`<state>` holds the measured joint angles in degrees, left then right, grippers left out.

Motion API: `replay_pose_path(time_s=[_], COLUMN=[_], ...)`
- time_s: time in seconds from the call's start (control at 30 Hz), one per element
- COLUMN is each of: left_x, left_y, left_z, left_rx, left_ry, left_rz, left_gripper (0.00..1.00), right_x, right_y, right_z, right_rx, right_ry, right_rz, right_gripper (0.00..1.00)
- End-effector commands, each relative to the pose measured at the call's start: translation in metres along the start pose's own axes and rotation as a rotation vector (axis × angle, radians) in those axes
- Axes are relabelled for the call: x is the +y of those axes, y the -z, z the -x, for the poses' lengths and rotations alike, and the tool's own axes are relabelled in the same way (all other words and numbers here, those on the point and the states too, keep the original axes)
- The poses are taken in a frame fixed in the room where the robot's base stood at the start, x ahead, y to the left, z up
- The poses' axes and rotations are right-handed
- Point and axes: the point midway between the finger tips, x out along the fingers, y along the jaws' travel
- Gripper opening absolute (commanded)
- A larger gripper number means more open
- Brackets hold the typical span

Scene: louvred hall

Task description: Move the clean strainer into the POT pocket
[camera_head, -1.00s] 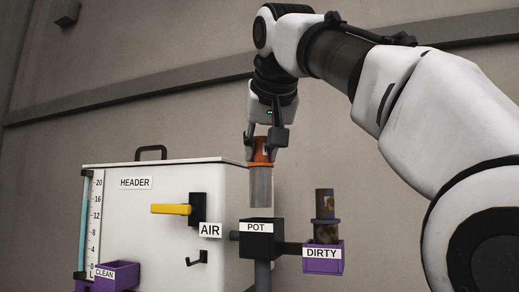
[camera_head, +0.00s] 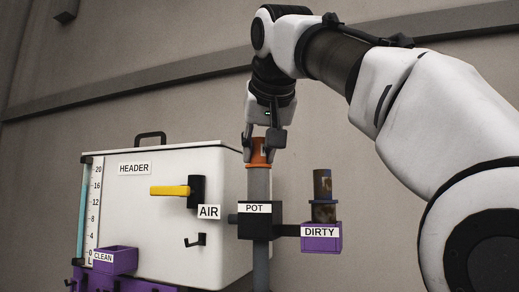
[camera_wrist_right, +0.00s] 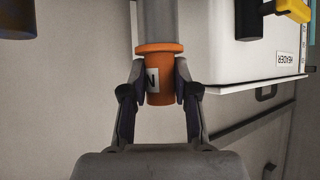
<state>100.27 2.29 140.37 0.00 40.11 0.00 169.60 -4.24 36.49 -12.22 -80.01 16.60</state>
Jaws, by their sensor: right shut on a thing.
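The clean strainer has an orange top (camera_head: 260,151) and a grey cylinder below it. My right gripper (camera_head: 261,150) is shut on the orange top and holds the strainer upright. Its grey lower end meets the top of the black POT pocket (camera_head: 260,221); how deep it sits inside is hidden by the pocket wall. In the right wrist view the orange top (camera_wrist_right: 159,75) is between the two fingers, with part of a label showing. My left gripper is not in view.
A brown, dirty strainer (camera_head: 323,200) stands in the purple DIRTY holder (camera_head: 321,242), right of the pocket. The purple CLEAN holder (camera_head: 115,260) looks empty. The white HEADER box (camera_head: 160,220) carries a yellow AIR lever (camera_head: 170,191) and a black hook (camera_head: 195,240).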

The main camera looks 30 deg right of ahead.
Motion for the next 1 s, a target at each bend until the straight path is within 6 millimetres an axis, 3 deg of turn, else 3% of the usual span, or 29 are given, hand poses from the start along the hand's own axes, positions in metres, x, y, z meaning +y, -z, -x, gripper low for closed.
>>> replay_pose_path(time_s=[1.0], left_x=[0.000], left_y=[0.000], left_z=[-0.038], left_rx=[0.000], left_ry=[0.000], left_rz=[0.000], left_gripper=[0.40], right_x=[0.000], right_y=[-0.031], right_z=[-0.021], right_rx=[0.000], right_ry=[0.000], right_rz=[0.000], right_gripper=[0.00])
